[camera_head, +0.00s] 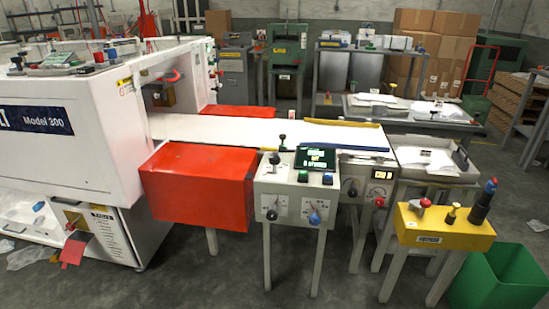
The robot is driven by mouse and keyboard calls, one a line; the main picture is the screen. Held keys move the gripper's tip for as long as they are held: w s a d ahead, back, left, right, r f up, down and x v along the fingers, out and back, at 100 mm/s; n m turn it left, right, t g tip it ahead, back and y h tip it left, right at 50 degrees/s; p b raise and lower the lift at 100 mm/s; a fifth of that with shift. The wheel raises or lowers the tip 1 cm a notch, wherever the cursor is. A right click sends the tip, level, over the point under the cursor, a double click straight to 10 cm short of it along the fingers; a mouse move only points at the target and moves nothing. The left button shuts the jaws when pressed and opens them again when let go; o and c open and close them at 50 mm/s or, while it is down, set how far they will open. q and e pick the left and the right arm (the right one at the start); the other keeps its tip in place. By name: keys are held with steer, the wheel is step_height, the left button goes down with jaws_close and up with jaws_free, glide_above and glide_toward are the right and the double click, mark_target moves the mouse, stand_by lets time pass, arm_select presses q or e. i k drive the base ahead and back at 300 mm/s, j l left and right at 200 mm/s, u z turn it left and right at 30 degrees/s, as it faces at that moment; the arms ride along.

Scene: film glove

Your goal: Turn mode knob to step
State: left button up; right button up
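A light grey control box (295,180) on legs stands in the middle. Its front has a black knob (272,214) on a white label plate at the left and a blue knob (314,218) on another plate at the right. Beside it, a second grey panel (366,184) carries a black knob (352,187), a dial gauge (377,191) and a red knob (379,201). The labels are too small to read, so I cannot tell which knob is the mode knob or how it is set. Neither of my grippers is in view.
A small dark screen (315,159) with green text sits on the box. A white machine (75,130) marked "Model 300" and a red cover (197,185) stand left. A yellow stand (443,230) and a green bin (500,278) are at right. Grey floor lies in front.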

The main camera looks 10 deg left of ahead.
mark_target(274, 160)
steer(key=i+j+u, duration=0.15)
steer(key=i+j, duration=0.35)
steer(key=i+j+u, duration=0.15)
steer(key=i+j, duration=0.3)
steer(key=i+j+u, duration=0.15)
steer(key=i+j, duration=0.2)
steer(key=i, duration=0.3)
